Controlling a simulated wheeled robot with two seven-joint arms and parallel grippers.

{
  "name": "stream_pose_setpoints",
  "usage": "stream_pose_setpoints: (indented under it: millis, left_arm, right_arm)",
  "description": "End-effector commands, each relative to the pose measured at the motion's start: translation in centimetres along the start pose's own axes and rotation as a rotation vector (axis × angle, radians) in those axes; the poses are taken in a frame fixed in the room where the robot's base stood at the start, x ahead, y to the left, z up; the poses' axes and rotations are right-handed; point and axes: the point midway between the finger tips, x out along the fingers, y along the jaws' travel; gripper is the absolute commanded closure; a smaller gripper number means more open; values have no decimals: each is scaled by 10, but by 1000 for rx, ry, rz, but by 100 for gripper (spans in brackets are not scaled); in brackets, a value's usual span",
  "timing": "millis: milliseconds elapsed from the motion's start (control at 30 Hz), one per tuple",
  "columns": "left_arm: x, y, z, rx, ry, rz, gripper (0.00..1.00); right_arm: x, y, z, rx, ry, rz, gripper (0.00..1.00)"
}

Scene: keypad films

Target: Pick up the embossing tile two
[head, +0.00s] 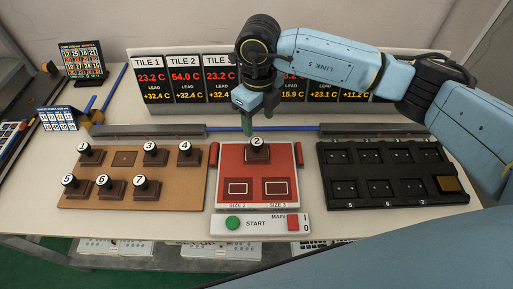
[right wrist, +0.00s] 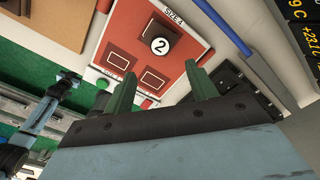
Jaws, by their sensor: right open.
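Embossing tile two (head: 257,153) is a dark square block with a round white knob marked 2. It stands upright on the red plate (head: 229,171), in the middle square at the plate's back. In the right wrist view tile two (right wrist: 158,44) shows ahead of the fingers. My right gripper (head: 247,124), with green fingers, hangs just behind and above the tile. In the right wrist view the right gripper (right wrist: 162,88) is open, with nothing between its fingers. It is apart from the tile. My left gripper is not in the head view.
A brown board (head: 100,145) at left holds several numbered tiles and one empty square. A start panel (head: 262,223) lies in front; temperature displays (head: 185,78) stand behind a blue rod (head: 290,128).

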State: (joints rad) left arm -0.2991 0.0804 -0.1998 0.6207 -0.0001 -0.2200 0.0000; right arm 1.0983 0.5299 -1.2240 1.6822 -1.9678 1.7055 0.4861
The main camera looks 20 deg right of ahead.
Motion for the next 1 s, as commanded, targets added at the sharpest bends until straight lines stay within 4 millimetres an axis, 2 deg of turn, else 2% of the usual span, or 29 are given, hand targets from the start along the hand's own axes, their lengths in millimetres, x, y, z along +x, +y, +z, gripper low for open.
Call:
stream_pose_setpoints:
  millis: [33, 200, 467, 700, 800, 1000]
  left_arm:
    - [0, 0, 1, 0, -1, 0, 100]
    - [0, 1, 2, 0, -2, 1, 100]
    - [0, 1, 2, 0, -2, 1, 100]
    - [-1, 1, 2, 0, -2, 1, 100]
    - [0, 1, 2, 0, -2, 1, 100]
    - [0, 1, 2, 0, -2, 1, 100]
  right_arm:
    - [12, 1, 0, 2, 3, 3, 43]
    - [40, 1, 1, 0, 1, 4, 43]
    - [60, 0, 2, 0, -1, 5, 43]
    - [95, -2, 7, -1, 0, 6, 43]
    - [102, -2, 7, -1, -2, 5, 43]
    - [103, -2, 7, -2, -4, 5, 43]
